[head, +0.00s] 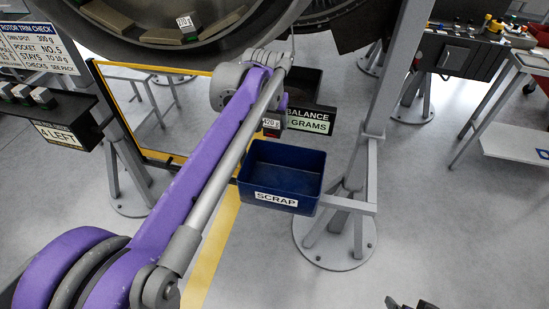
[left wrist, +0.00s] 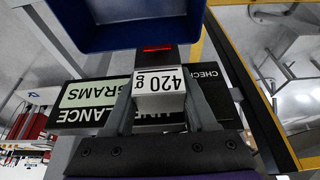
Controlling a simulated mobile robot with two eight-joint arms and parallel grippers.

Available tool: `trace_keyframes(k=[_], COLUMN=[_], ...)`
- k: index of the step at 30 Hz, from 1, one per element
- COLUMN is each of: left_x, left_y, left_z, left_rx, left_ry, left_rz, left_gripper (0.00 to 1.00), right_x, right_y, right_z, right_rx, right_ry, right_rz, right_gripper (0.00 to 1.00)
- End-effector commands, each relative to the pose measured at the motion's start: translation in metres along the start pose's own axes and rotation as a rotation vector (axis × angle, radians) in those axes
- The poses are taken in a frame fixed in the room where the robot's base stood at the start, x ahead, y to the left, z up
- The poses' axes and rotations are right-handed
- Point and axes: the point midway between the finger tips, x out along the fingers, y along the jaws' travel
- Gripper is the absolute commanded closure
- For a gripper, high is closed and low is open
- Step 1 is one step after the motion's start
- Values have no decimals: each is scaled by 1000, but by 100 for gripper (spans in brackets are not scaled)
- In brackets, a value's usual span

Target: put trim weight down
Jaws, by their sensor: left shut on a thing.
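The trim weight is a pale block marked 420 g (left wrist: 160,92), held between the two fingers of my left gripper (left wrist: 163,108) in the left wrist view. In the head view the labelled weight (head: 271,123) shows just below the end of my left arm, left of the balance sign (head: 309,121) and above the blue scrap bin. The arm hides most of the left gripper there. I cannot tell whether the weight touches anything beneath it. A small dark part at the bottom edge of the head view looks like my right gripper (head: 411,304); its fingers are mostly cut off.
The blue scrap bin (head: 283,155) looks empty. A dark shelf (head: 50,112) at left holds several small weights. The large engine ring (head: 130,42) is above, with a labelled weight (head: 187,25). A grey stand (head: 366,150) rises right of the bin.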

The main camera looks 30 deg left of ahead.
Motion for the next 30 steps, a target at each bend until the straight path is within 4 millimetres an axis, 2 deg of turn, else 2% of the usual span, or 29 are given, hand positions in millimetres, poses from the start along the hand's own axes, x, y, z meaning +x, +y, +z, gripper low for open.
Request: trace_keyframes(k=[1, 6, 12, 17, 24, 30], left_x=[14, 55, 89, 99, 128, 131], left_y=[0, 0, 0, 0, 0, 0], left_z=[6, 23, 36, 41, 52, 54], left_rx=[0, 1, 1, 1, 1, 1], left_ry=[0, 0, 0, 0, 0, 0], left_rz=[0, 0, 0, 0, 0, 0], left_gripper=[100, 100, 100, 100, 100, 100], right_x=[2, 5, 7, 8, 10, 10], right_y=[0, 0, 0, 0, 0, 0], right_z=[2, 5, 7, 7, 10, 10], right_rx=[0, 0, 0, 0, 0, 0], right_ry=[-1, -4, -5, -6, -8, -8], right_rz=[0, 0, 0, 0, 0, 0], right_gripper=[13, 13, 13, 13, 13, 13])
